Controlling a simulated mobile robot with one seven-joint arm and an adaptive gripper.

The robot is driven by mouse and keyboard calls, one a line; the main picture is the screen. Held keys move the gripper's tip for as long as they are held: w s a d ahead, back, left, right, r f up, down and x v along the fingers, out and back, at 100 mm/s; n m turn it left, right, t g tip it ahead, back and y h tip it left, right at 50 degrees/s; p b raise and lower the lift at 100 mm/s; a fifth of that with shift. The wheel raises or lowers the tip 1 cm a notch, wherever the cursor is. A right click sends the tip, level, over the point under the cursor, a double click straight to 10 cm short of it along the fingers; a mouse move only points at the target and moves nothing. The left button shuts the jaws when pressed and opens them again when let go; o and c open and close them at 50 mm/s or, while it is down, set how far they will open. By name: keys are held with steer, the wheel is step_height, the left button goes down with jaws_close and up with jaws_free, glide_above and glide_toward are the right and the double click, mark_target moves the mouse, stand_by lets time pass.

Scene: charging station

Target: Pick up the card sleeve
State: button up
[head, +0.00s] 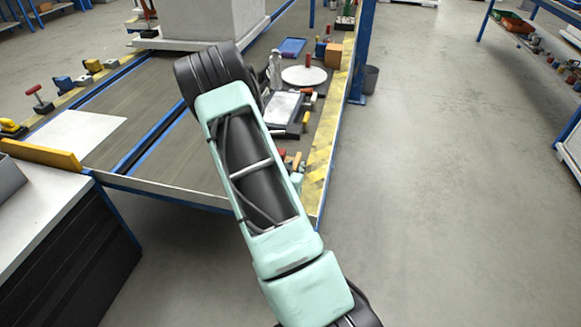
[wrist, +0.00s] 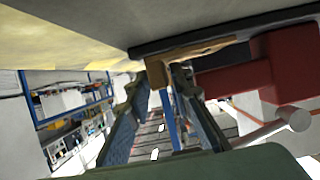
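I cannot pick out the card sleeve with certainty in either view. A flat blue item (head: 291,47) lies at the far end of the workbench in the head view, too small to identify. My gripper (wrist: 162,82) shows in the wrist view with its two fingers apart and a gap between them. A tan piece (wrist: 158,73) shows at the fingertips, beside a dark flat edge (wrist: 190,35); I cannot tell whether the fingers touch it. In the head view my arm hides the gripper and part of the bench.
The workbench has a yellow-striped edge (head: 322,140). A red object (wrist: 280,66) is close to the right of the fingers. A white round plate (head: 304,75), an orange-brown box (head: 333,55) and a grey tray (head: 283,107) stand on the bench.

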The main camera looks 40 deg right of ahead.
steer(key=shift+c, duration=0.5)
jaws_close()
steer(key=shift+r, duration=0.15)
